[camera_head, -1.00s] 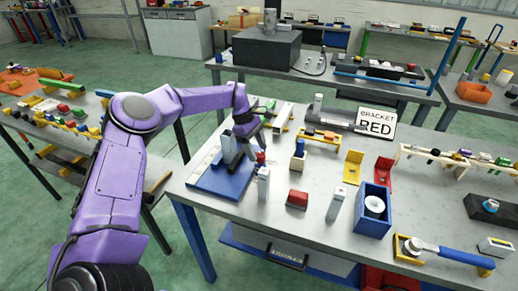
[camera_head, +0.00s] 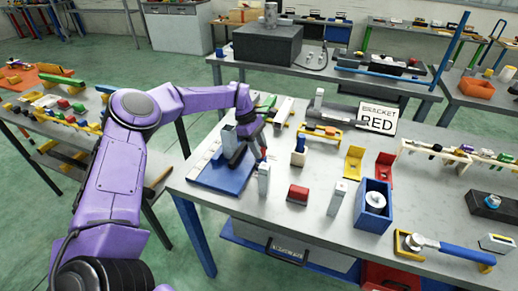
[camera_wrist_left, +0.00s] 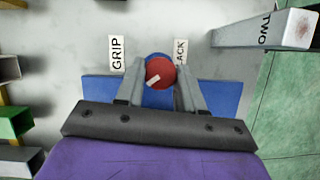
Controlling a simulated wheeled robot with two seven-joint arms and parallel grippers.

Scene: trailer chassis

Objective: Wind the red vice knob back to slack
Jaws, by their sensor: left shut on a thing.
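The red vice knob (camera_wrist_left: 161,72) shows in the left wrist view, round, with a pale pointer mark directed toward its lower left. My left gripper (camera_wrist_left: 160,78) is shut on the knob, one finger on each side. A label reading GRIP (camera_wrist_left: 117,53) lies left of the knob, and a partly covered label ending in ACK (camera_wrist_left: 181,52) lies right of it. In the head view my left gripper (camera_head: 246,152) is over the blue vice base (camera_head: 222,180), and it hides most of the knob. My right gripper is not in view.
A BRACKET RED sign (camera_head: 378,118) stands behind.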

